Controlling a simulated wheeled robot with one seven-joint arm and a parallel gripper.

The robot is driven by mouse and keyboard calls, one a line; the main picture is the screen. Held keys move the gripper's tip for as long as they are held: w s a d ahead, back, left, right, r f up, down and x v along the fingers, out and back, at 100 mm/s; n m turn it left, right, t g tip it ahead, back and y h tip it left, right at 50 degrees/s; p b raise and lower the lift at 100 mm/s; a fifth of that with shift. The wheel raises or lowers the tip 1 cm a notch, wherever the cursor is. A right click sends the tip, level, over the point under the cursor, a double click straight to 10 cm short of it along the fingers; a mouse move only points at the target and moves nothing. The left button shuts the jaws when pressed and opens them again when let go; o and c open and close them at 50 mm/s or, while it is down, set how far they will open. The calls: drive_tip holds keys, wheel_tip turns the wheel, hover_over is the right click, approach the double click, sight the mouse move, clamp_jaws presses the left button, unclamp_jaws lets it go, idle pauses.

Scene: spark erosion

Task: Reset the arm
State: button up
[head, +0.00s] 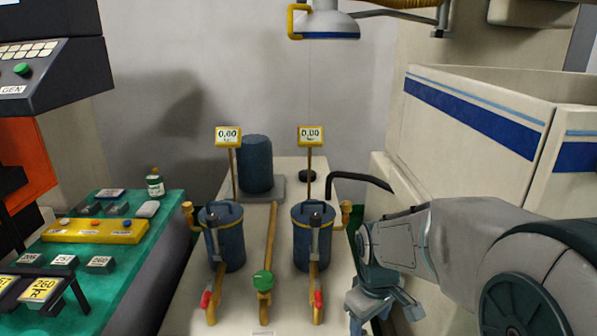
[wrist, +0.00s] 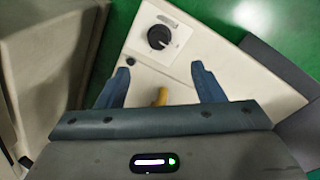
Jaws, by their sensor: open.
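My gripper (wrist: 158,84) shows in the wrist view with its two blue fingers spread apart and nothing between them. It points down over a pale surface with a black round knob (wrist: 160,37) on a white plate. In the head view my arm comes in from the right, and my gripper (head: 374,318) hangs low, just right of the pale bench (head: 243,312). Its fingertips are partly cut off by the bottom edge there.
Two blue canisters (head: 222,249) (head: 313,246) with yellow pipes and red valve handles stand on the bench left of my gripper. A black spout (head: 358,178) reaches close above my arm. A white tank (head: 480,125) stands at right. A green-topped table (head: 125,262) is at left.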

drive_tip(key=s+r+m+t+p, duration=0.2)
drive_tip(key=s+r+m, duration=0.4)
drive_tip(key=s+r, duration=0.3)
drive_tip(key=shift+s+a+m+p, duration=0.15)
drive_tip(key=shift+s+m+p, duration=0.25)
drive_tip(key=shift+s+p, duration=0.25)
drive_tip(key=c, duration=0.5)
drive_tip(key=shift+d, duration=0.2)
drive_tip(key=shift+c, duration=0.2)
